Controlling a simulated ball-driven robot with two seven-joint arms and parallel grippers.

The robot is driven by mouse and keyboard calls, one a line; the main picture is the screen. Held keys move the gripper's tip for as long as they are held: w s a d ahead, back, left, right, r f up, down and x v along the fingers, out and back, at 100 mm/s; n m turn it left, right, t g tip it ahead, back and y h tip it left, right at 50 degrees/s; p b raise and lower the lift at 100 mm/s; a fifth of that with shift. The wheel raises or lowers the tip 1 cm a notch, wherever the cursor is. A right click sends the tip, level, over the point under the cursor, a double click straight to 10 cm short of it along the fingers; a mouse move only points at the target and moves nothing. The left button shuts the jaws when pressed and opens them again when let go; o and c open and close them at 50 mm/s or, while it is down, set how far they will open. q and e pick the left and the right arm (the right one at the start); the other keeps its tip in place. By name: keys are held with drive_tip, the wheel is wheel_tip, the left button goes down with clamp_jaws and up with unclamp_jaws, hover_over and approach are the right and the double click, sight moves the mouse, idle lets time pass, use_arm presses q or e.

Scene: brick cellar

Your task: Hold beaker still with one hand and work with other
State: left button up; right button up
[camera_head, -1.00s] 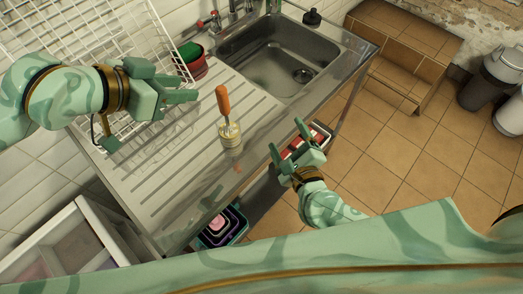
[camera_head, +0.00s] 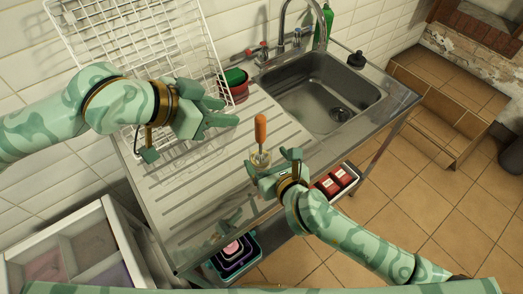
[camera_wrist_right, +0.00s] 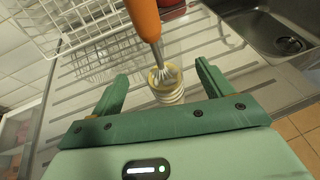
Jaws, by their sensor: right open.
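A small clear beaker (camera_head: 261,158) with a pale rim stands upright on the ribbed steel drainboard (camera_head: 205,165). A whisk with an orange handle (camera_head: 260,128) stands in it; its wires show in the right wrist view, where the beaker (camera_wrist_right: 168,92) also appears. My right gripper (camera_head: 272,160) is open at the beaker's near side. In the right wrist view the beaker sits between the two fingers (camera_wrist_right: 163,72), with visible gaps on both sides. My left gripper (camera_head: 229,111) is open and empty above the drainboard, left of the whisk.
A white wire rack (camera_head: 140,50) stands at the back left, with red and green bowls (camera_head: 237,85) beside it. The sink (camera_head: 320,95) lies right of the drainboard. Below the front edge are a crate of red boxes (camera_head: 335,182) and nested tubs (camera_head: 235,250).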

sight(261, 152)
drive_tip(key=x, duration=0.5)
drive_tip(key=shift+w, duration=0.1)
drive_tip(key=c, duration=1.1)
drive_tip(key=shift+c, duration=0.2)
